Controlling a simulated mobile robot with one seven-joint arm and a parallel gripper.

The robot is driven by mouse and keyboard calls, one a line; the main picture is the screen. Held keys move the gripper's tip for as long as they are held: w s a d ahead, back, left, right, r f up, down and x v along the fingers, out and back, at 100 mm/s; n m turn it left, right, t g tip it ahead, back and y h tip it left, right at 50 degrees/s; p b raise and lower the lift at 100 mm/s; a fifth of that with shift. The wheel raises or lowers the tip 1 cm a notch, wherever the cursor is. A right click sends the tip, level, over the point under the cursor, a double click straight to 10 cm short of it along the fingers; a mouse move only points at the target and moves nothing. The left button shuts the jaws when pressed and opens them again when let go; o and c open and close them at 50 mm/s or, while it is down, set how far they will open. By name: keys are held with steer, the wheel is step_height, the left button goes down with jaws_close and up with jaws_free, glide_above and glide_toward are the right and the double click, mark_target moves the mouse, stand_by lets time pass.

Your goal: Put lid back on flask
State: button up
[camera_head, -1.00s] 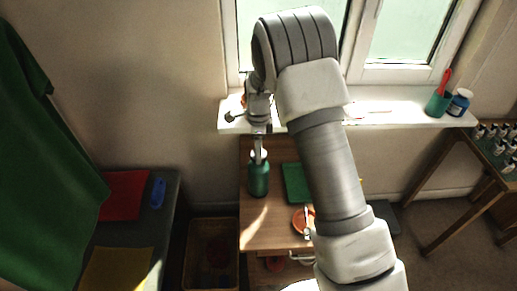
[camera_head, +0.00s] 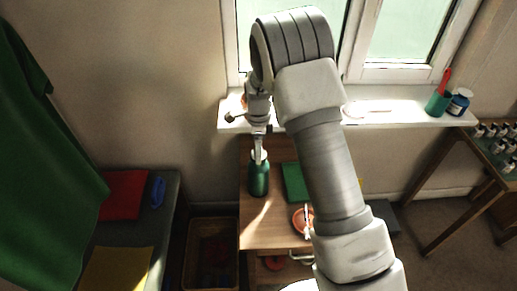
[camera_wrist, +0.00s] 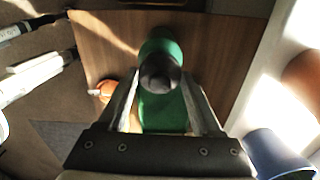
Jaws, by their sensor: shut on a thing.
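The green flask (camera_head: 259,180) stands upright near the left edge of the wooden table in the head view. My gripper (camera_head: 259,150) is directly above the flask's mouth. In the wrist view my gripper (camera_wrist: 160,76) is shut on a dark grey rounded lid (camera_wrist: 159,72). The green flask (camera_wrist: 160,42) shows just beyond the lid and is partly hidden by it. I cannot tell whether the lid touches the flask's rim.
A green mat (camera_head: 294,178) and an orange dish (camera_head: 301,219) lie on the table (camera_head: 262,232) to the flask's right. A bin (camera_head: 212,245) stands on the floor at left.

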stand_by(0.4)
steer(key=o, duration=1.4)
steer(key=shift+r, duration=0.1)
steer(key=shift+r+p, duration=2.4)
steer(key=shift+r, duration=1)
jaws_close()
steer(key=shift+f, duration=0.25)
